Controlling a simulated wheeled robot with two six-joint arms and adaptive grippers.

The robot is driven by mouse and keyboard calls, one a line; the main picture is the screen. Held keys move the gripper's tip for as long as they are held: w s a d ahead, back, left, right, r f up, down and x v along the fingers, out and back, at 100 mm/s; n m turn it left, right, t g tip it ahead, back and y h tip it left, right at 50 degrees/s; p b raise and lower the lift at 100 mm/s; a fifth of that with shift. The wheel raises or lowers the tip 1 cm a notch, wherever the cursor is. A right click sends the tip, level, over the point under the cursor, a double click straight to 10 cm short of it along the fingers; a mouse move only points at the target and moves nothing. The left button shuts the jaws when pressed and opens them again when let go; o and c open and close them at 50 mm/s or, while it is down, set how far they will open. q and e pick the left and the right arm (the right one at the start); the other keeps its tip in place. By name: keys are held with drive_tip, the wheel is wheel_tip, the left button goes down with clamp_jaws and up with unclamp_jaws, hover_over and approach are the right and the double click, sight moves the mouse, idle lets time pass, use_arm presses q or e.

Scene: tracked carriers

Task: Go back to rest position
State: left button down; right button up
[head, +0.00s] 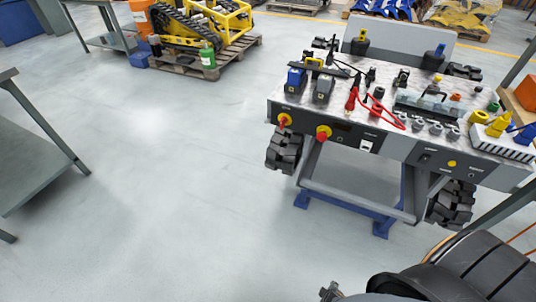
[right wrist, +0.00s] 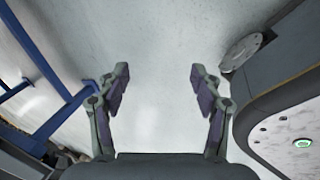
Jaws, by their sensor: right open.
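My right gripper (right wrist: 159,88) is open in the right wrist view, its two fingers spread wide apart with only pale floor between them. It holds nothing and touches nothing that I can see. In the head view my right arm (head: 455,268) comes in low at the bottom right, below the tracked carrier. A small part of its gripper shows at the bottom edge. My left gripper and arm are not in view. The tracked carrier (head: 345,140) stands at the right on a blue stand (head: 340,208), with its top and front panel facing me.
Connectors, red and black leads and a white power strip (head: 502,141) lie on the carrier's top. The blue stand's bars (right wrist: 65,112) are left of the gripper. A grey table (head: 35,150) stands left; a yellow tracked machine (head: 205,25) sits on a pallet behind. Middle floor is clear.

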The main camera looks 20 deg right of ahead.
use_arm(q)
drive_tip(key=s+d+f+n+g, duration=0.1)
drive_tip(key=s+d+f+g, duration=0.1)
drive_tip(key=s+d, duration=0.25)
use_arm(e)
drive_tip(key=s+a+f+m+g+y, duration=0.1)
drive_tip(key=s+a+f+m+y, duration=0.15)
drive_tip(key=s+m, duration=0.3)
use_arm(q)
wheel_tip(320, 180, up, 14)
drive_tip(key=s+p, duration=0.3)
drive_tip(key=p, duration=1.1)
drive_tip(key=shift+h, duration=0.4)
use_arm(e)
wheel_tip(320, 180, up, 14)
drive_tip(key=s+a, duration=0.1)
drive_tip(key=s, duration=0.1)
